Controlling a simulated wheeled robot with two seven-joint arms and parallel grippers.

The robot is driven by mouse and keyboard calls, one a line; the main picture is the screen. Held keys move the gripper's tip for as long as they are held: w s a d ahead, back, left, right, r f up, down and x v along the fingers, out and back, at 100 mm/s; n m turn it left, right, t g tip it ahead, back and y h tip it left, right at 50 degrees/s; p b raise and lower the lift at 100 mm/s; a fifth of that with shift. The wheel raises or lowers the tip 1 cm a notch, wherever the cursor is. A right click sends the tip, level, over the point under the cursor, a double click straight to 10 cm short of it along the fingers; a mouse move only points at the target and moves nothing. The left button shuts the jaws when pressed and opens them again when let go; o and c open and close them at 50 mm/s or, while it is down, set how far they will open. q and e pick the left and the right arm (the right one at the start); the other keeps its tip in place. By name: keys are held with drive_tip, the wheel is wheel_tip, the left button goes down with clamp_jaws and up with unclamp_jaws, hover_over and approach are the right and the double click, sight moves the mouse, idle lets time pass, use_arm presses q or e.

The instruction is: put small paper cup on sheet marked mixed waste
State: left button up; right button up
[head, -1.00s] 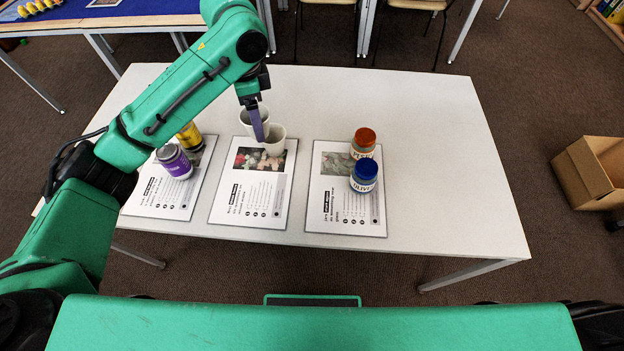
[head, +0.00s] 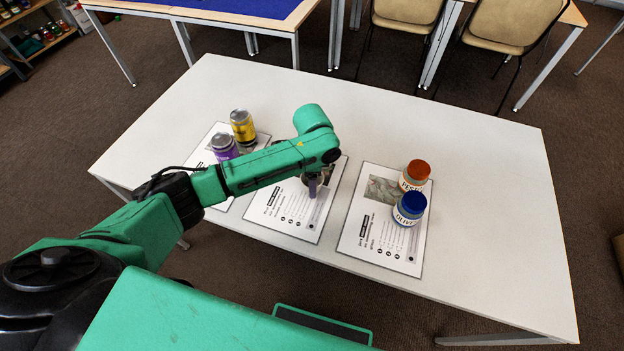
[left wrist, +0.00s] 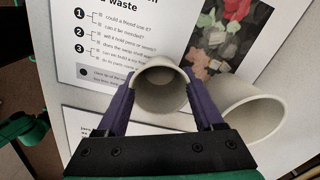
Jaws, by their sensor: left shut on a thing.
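My left gripper (left wrist: 158,95) is shut on a small white paper cup (left wrist: 160,88), with its purple fingers on either side of the rim. A second, larger-looking white cup (left wrist: 250,112) is just right of it in the left wrist view. Below the held cup is the middle sheet (left wrist: 150,50), whose heading ends in "waste". In the head view, the left gripper (head: 312,192) is over the middle sheet (head: 283,212). My arm hides most of the held cup and the second cup there. I cannot tell whether the held cup touches the sheet. My right gripper is out of view.
The left sheet (head: 207,158) bears a purple can (head: 224,147) and a yellow can (head: 243,127). The right sheet (head: 362,240) bears an orange-lidded jar (head: 415,175) and a blue-lidded jar (head: 409,208). The white table (head: 490,230) is clear to the right.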

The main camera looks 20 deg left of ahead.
use_arm(q)
drive_tip(key=shift+f, duration=0.1)
drive_tip(key=o, duration=1.3)
wheel_tip(320, 180, up, 12)
